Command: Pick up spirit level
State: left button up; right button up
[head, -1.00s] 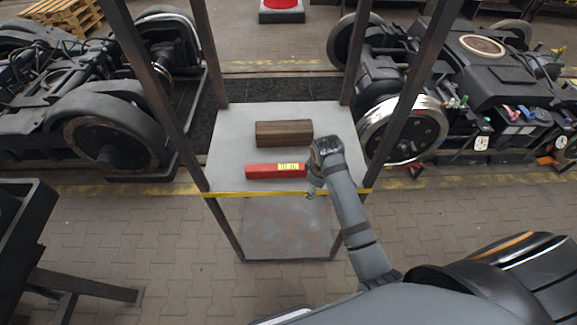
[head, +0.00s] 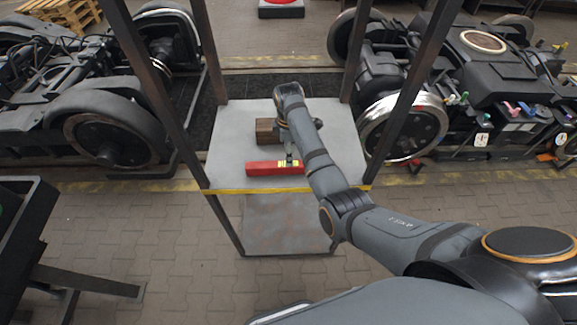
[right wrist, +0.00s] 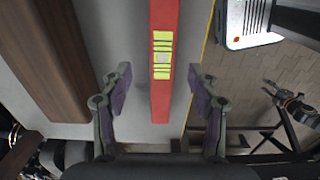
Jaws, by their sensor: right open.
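The spirit level is a red bar (head: 262,168) with a yellow-green vial section, lying on the grey shelf near its front edge in the head view. In the right wrist view the level (right wrist: 162,90) runs down the picture between the two fingers. My right gripper (right wrist: 158,85) is open, with one finger on each side of the level and a gap on both sides. In the head view my right arm reaches over the shelf, and the gripper (head: 290,160) is partly hidden at the level's right part.
A brown wooden block (head: 267,131) lies behind the level, partly covered by my arm; it also shows at the left of the right wrist view (right wrist: 50,60). Dark upright posts frame the grey shelf (head: 230,150). Bogies with wheels stand on both sides.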

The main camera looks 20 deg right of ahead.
jog(key=shift+f, duration=0.9)
jog(key=shift+f+p, duration=0.3)
jog(key=shift+p, duration=0.1)
jog(key=f+p, duration=0.1)
jog(key=f, duration=0.3)
jog(key=shift+s, duration=0.2)
jog(key=shift+w+f, duration=0.1)
jog(key=shift+f, duration=0.15)
grip_shut()
